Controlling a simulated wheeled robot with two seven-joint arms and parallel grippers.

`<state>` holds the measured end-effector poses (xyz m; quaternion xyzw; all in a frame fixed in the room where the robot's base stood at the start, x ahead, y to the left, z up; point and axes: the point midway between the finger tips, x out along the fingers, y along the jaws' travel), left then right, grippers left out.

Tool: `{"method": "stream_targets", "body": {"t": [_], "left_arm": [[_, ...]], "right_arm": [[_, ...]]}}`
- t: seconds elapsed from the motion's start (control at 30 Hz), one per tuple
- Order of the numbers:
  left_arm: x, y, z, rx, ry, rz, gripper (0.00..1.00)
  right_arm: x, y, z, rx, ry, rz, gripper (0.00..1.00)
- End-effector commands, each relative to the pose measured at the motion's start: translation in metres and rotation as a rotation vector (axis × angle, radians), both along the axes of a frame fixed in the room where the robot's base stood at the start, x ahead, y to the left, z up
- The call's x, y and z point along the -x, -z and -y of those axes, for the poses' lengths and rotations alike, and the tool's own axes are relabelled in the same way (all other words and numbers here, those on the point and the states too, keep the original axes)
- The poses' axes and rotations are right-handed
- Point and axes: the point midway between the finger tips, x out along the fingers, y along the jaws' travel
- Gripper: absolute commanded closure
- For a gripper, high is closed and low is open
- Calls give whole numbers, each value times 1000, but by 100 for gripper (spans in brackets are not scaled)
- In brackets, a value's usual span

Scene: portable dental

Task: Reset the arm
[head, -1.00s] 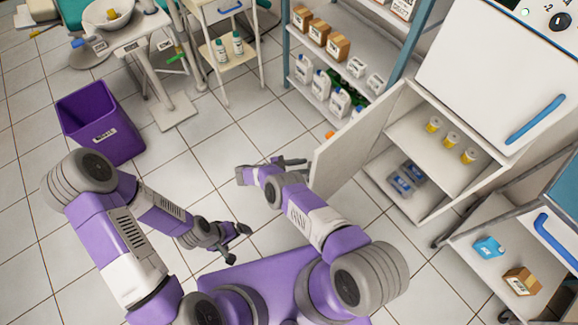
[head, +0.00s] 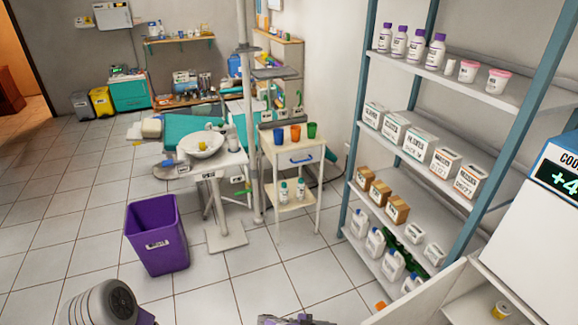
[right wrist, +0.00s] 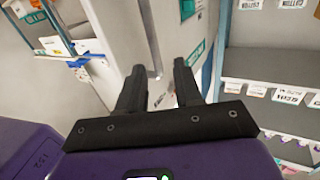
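My right gripper (right wrist: 160,82) shows in the right wrist view, its two black fingers apart with nothing between them. A pale cabinet or door surface lies beyond the fingers, and I cannot tell how far off it is. In the head view only a grey and purple joint of my left arm (head: 101,304) shows at the bottom left. A small purple and grey part of my right arm (head: 292,320) shows at the bottom middle. My left gripper is out of the picture.
A purple bin (head: 156,240) stands on the tiled floor. A blue-framed shelf rack (head: 438,95) with bottles, boxes and jugs stands at the right. An open white cabinet door (head: 418,300) is at the lower right. A white trolley (head: 285,160) and a dental chair stand behind. Floor between is clear.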

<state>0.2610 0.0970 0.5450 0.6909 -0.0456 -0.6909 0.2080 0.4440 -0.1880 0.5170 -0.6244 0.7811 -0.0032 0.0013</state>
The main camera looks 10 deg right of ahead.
Motion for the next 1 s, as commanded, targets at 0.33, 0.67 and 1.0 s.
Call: {"method": "stream_targets", "body": {"t": [0.33,0.67,1.0], "left_arm": [[0,-21,0,0,0,0,6],[0,-48,0,0,0,0,6],[0,-75,0,0,0,0,6]], "right_arm": [[-65,-18,46,-99,-348,27,66],[-107,-20,46,-494,-876,-61,66],[-8,-42,-29,-1117,-1268,-313,66]]}}
